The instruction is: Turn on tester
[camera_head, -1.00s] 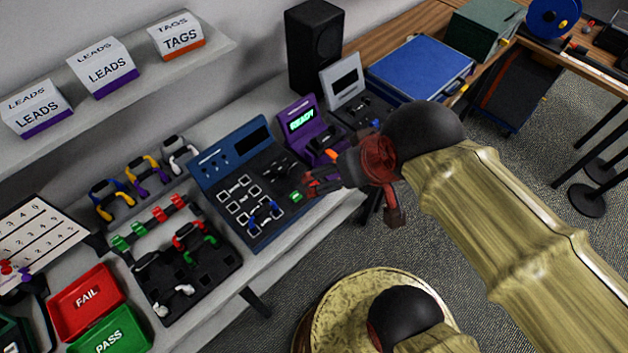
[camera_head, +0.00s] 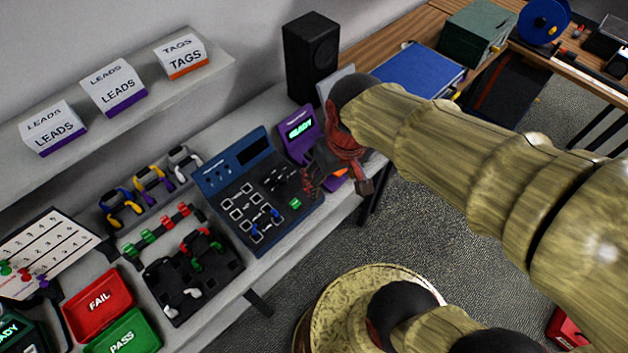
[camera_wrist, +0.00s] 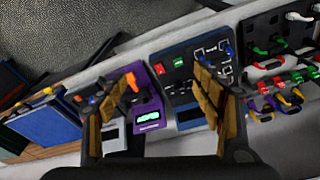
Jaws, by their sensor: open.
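The blue tester (camera_head: 215,177) stands on the bench with its screen (camera_head: 255,150) dark. In the wrist view the tester (camera_wrist: 181,50) lies right of centre, with a red button (camera_wrist: 178,62) and a green button (camera_wrist: 186,85) side by side. My gripper (camera_head: 312,184) is open and empty, above the tester's right edge by the purple device. In the wrist view its fingers (camera_wrist: 152,88) spread to either side of the purple device and tester. Its height above the panel is unclear.
A purple device (camera_head: 300,127) with a lit green READY display stands right of the tester, partly behind my gripper. A black speaker (camera_head: 311,55) is behind it. A black lead tray (camera_head: 225,262), FAIL bin (camera_head: 85,318) and PASS bin (camera_head: 140,338) are left.

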